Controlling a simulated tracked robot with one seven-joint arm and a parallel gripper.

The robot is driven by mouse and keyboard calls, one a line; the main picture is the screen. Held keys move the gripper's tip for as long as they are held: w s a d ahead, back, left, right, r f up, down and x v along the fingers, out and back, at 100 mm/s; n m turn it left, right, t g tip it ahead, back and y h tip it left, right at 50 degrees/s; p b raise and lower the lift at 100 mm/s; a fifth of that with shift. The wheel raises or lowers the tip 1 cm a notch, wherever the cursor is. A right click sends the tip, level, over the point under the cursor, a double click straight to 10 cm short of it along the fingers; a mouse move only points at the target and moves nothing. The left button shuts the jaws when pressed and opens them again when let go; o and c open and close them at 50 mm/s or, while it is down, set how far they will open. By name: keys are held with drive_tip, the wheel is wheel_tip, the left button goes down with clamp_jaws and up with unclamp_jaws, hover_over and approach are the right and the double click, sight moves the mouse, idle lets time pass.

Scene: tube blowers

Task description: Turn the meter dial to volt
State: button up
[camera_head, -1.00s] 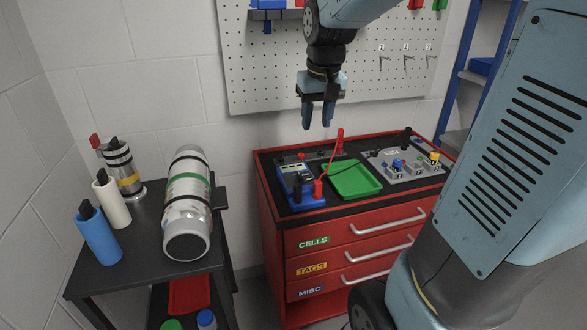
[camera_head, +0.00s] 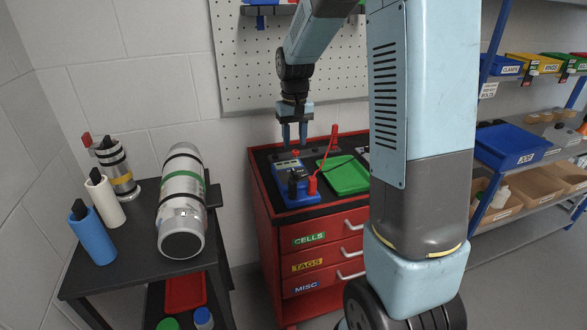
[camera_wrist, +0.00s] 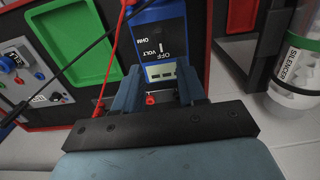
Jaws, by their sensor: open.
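The blue meter (camera_head: 296,190) lies on the red cabinet's dark top. My gripper (camera_head: 294,138) hangs fingers down above the meter's far end, open and empty, apart from it. In the wrist view the meter (camera_wrist: 146,16) shows a black face with OHM, VOLT and OFF labels. The dial (camera_wrist: 162,43) has a white mark that seems to point toward OFF, though it is small. The meter's display (camera_wrist: 160,72) lies between the fingers of my gripper (camera_wrist: 158,82) in that view. Red and black leads run from the meter.
A green tray (camera_head: 346,176) lies beside the meter. A red knob (camera_wrist: 151,99) shows between my fingers. A grey panel with knobs (camera_wrist: 22,75) is beyond the tray. A black table (camera_head: 140,235) with cylinders stands at left, and a pegboard (camera_head: 245,75) is behind.

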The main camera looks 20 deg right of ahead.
sight(295, 171)
wheel_tip(295, 171, down, 11)
drive_tip(key=shift+r, duration=0.2)
idle(0.4)
